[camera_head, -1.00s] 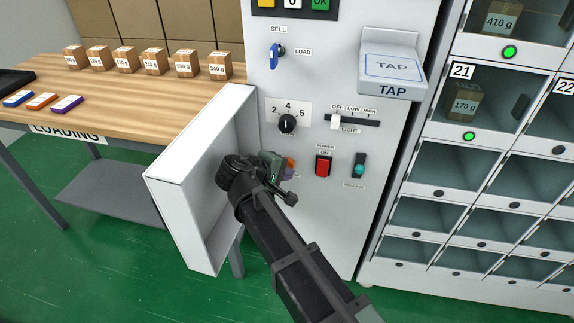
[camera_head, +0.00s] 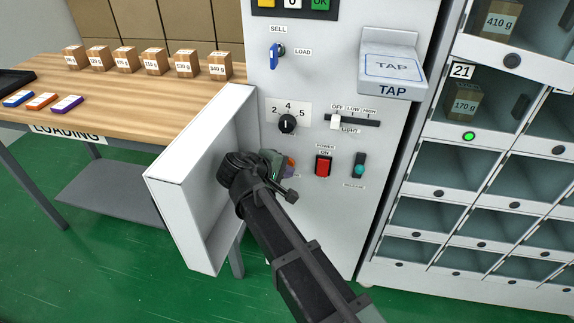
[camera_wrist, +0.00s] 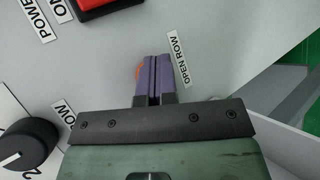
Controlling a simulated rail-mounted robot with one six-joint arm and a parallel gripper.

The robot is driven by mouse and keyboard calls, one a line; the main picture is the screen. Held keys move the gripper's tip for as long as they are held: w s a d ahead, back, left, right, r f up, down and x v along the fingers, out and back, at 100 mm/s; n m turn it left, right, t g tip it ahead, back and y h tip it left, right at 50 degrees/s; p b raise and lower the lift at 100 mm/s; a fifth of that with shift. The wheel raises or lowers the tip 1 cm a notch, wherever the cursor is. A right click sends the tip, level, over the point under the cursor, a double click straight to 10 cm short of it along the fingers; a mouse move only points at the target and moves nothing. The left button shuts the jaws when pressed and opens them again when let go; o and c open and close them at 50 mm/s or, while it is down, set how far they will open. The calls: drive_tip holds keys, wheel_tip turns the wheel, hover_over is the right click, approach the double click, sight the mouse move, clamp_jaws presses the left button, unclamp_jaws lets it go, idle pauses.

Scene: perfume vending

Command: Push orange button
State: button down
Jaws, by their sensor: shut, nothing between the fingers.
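The orange button shows only as a thin orange sliver (camera_wrist: 138,72) beside the purple fingertips in the wrist view. The fingers cover most of it. In the head view a small bit of orange (camera_head: 292,161) shows at the fingertips. My gripper (camera_wrist: 153,75) is shut and empty, its tips at the button on the white panel. I cannot tell whether they touch or press it. An "OPEN ROW" label (camera_wrist: 178,60) sits next to the tips. In the head view my gripper (camera_head: 288,168) reaches the panel from the left.
A red power switch (camera_head: 323,166), a teal switch (camera_head: 359,170) and a black dial (camera_head: 287,123) are nearby on the panel. An open white door (camera_head: 190,190) stands left of my gripper. A locker cabinet (camera_head: 440,196) is at right, with a green light (camera_head: 470,136) under the 170 g box.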

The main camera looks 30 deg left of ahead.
drive_tip(key=shift+s+d, duration=0.25)
drive_tip(key=shift+s, duration=0.55)
drive_tip(key=s, duration=0.1)
drive_tip(key=s+d, duration=0.1)
drive_tip(key=s, duration=0.2)
drive_tip(key=shift+s+d, duration=0.35)
idle(1.4)
